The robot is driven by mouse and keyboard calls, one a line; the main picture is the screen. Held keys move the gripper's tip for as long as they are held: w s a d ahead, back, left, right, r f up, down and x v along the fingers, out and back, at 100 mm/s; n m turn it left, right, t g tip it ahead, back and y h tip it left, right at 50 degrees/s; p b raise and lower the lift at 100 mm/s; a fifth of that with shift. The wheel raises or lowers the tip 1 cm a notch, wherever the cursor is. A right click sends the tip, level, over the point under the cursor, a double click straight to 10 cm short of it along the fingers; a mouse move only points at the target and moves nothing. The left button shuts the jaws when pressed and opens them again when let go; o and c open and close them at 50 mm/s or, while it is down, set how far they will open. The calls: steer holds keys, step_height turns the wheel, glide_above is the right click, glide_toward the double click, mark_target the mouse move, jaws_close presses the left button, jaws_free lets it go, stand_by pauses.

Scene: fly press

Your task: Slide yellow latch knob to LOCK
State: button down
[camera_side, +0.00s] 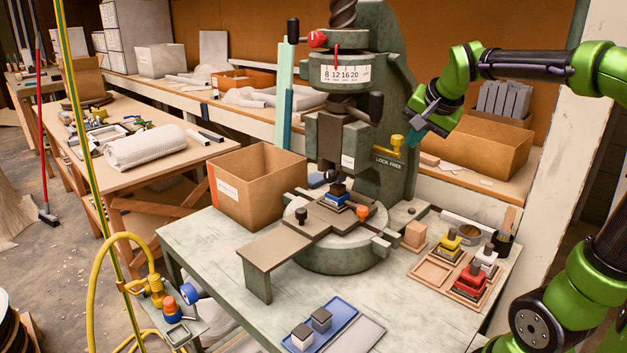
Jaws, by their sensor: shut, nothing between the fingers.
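The yellow latch knob (397,142) sits on the right side of the green press frame, above a label reading LOCK FREE (389,162). It appears nearer the FREE end of the label. My gripper (416,134) is shut and empty, with its teal fingertips pointing down just right of the knob. The fingertips overlap the knob's right side in this view; I cannot tell whether they touch it.
The green fly press (400,85) stands on a bench, with a blue-and-black die stack (338,195) under its ram. A cardboard box (262,190) is at left. A wooden tray (430,272) with coloured blocks is at right, and a blue tray (338,312) in front.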

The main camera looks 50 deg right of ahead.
steer(key=shift+w, duration=0.1)
steer(key=shift+w, duration=1.35)
steer(key=shift+s, duration=0.1)
steer(key=s+a+r, duration=0.2)
steer(key=s+r, duration=0.6)
steer(key=s, duration=0.1)
steer(key=shift+a+r, duration=0.2)
